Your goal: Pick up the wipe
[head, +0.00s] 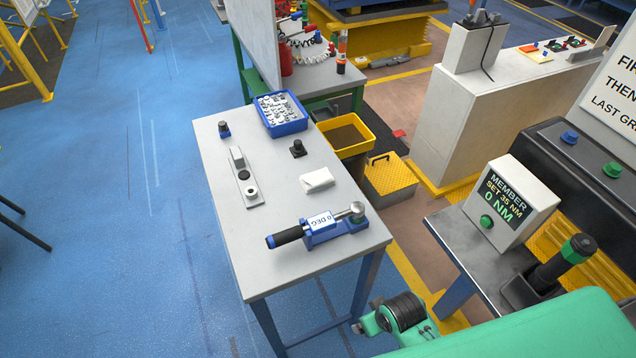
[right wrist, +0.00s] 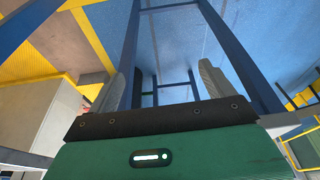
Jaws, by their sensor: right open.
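The wipe (head: 317,180), a small white folded cloth, lies flat on the grey table (head: 222,190), near its right edge. Nothing covers it. My right gripper (head: 366,318) is at the lower middle of the head view, off the table's near right corner and well away from the wipe. In the right wrist view my right gripper (right wrist: 160,78) has its two grey fingers wide apart with nothing between them. That view shows blue frame bars and floor, not the wipe. My left gripper is in neither view.
A blue torque wrench in a holder (head: 320,228) lies nearer than the wipe. A black knob-like part (head: 298,149), a metal bracket (head: 243,178) and a blue bin of parts (head: 282,113) share the table. A yellow bin (head: 345,134) stands beyond its right edge.

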